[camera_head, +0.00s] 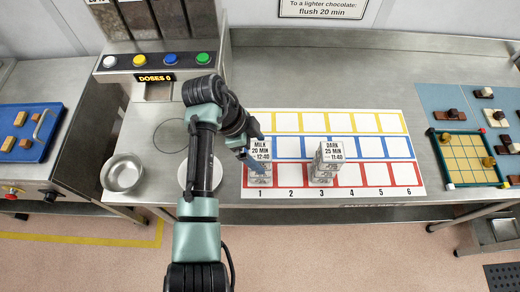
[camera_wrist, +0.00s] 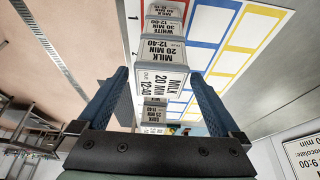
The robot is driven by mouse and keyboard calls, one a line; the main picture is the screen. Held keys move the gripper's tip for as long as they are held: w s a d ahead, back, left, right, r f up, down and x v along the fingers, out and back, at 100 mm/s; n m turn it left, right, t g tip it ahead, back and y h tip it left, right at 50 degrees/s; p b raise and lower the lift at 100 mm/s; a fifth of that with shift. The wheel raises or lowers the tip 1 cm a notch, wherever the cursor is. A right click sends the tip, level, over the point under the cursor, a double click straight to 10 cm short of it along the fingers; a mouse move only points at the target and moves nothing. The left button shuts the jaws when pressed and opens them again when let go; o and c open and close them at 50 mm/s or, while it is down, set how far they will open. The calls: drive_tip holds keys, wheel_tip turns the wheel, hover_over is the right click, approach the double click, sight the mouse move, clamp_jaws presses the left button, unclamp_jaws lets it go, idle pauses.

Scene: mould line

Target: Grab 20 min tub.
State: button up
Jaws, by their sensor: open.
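The milk tub marked 20 min and 12:40 (camera_head: 260,153) tops a stack in column 1 of the marked mat. In the wrist view the same tub (camera_wrist: 164,52) shows beyond my fingers, with a white tub marked 30 min (camera_wrist: 165,27) under it. My gripper (camera_head: 249,148) is open at the top of this stack. In the wrist view its blue fingers (camera_wrist: 158,78) stand apart, with the tub's label in line between them. I cannot tell whether the fingers touch the tub. My arm hides part of the bench to the left.
A dark tub stack marked 25 min, 11:40 (camera_head: 331,153) stands in column 3. The mat (camera_head: 290,112) has many bare cells. A metal bowl (camera_head: 122,172) stands left of my arm. A chocolate board (camera_head: 466,158) lies right. A dispenser with coloured buttons (camera_head: 156,60) stands behind.

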drive_tip(key=shift+x, duration=1.1)
drive_tip(key=c, duration=1.4)
